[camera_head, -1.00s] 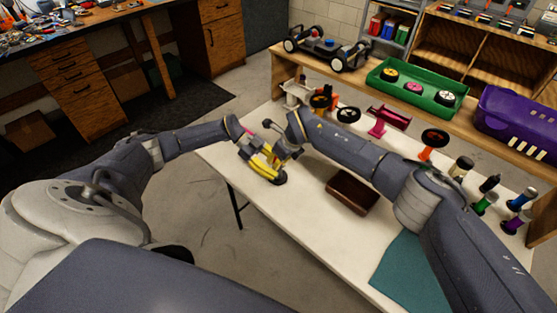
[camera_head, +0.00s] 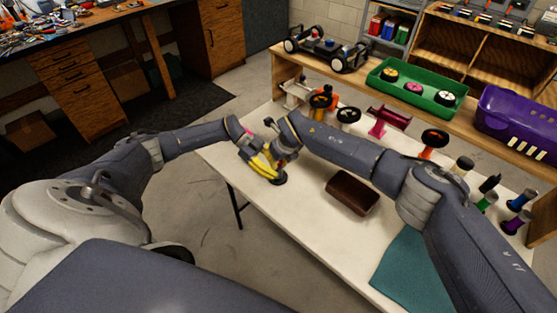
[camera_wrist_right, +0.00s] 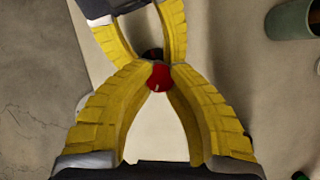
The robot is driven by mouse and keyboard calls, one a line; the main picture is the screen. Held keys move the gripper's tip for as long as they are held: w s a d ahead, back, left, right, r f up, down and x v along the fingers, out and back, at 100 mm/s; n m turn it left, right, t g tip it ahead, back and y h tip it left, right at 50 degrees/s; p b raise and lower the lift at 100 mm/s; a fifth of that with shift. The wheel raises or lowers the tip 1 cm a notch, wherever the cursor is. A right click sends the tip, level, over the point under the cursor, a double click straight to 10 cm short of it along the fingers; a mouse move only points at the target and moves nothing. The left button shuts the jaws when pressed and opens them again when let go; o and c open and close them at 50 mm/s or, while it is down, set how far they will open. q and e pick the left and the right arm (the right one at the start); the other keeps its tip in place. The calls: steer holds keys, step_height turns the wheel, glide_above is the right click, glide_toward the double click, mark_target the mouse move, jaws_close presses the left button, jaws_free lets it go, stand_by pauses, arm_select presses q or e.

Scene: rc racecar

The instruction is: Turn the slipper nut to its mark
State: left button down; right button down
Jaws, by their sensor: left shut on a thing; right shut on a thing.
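In the right wrist view, my right gripper's yellow fingers (camera_wrist_right: 158,84) come from below and are shut on a small red nut-like part (camera_wrist_right: 160,76), which bears a small pale spot. My left gripper's fingers reach in from the top and are shut on a dark part (camera_wrist_right: 152,53) right beside the red one. In the head view, my left gripper (camera_head: 272,174) is over the table's left end, at a round black base (camera_head: 280,178). My right gripper meets it there, its fingertips mostly hidden by its own wrist. I cannot make out an alignment mark.
A brown case (camera_head: 352,193) lies on the white table (camera_head: 310,235) near my right forearm. A teal mat (camera_head: 405,270) lies at the front right. Stands with wheels and small bottles line the back edge. A green tray (camera_head: 418,90), purple bin (camera_head: 515,120) and car chassis (camera_head: 325,50) sit on the shelf.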

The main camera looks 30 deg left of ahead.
steer(key=m+t+h, duration=0.1)
steer(key=m, duration=0.3)
steer(key=shift+s+f, duration=0.15)
steer(key=shift+m+t+h, duration=0.4)
steer(key=shift+m+t, duration=0.1)
steer(key=shift+m, duration=1)
steer(key=c, duration=1.1)
jaws_free()
steer(key=shift+a, duration=0.1)
steer(key=shift+o, duration=0.2)
steer(key=v, duration=1.2)
steer(key=shift+o, duration=0.2)
